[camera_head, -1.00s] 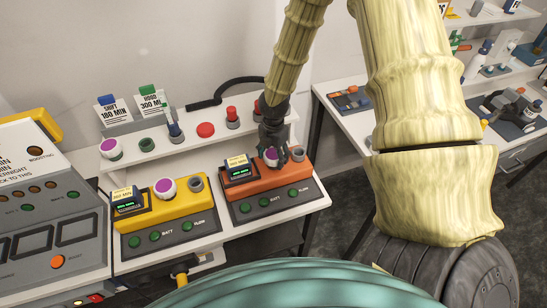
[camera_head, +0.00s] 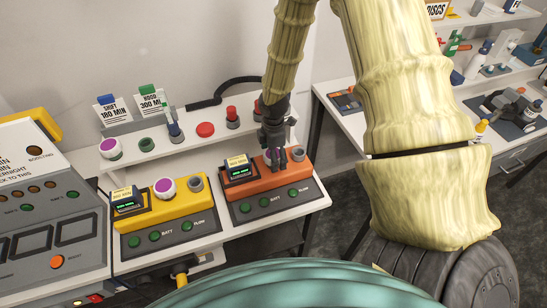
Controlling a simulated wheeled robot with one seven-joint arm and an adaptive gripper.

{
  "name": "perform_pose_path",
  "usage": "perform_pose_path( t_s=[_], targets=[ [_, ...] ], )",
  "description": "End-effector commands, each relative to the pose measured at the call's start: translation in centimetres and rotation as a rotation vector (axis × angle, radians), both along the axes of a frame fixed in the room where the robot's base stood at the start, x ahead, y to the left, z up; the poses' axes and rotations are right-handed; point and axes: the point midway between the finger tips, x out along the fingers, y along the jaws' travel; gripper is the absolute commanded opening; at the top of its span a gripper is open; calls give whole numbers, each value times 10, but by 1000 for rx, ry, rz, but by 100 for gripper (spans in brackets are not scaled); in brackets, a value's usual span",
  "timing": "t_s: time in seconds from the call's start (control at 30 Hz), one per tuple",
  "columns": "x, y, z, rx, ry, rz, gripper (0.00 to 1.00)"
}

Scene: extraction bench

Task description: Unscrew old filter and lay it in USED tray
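A similar white filter with a purple top (camera_head: 165,188) sits uncovered on the yellow unit (camera_head: 196,211). Another purple-topped piece (camera_head: 109,148) stands on the shelf behind. I cannot make out a tray marked USED.
The white shelf (camera_head: 150,155) behind the units holds a green-topped piece (camera_head: 146,144), a red button (camera_head: 205,130) and cards. A grey control box (camera_head: 50,225) stands at left. A second bench at right holds several tools. My arm blocks the middle right.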

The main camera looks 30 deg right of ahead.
Motion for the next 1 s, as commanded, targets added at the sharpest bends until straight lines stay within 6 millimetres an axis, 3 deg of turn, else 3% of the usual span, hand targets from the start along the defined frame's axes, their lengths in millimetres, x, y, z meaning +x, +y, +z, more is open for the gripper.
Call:
perform_pose_path(
  t_s=[1.0],
  targets=[
    [0,0,0,-1,-2,-1645,86]
  ],
)
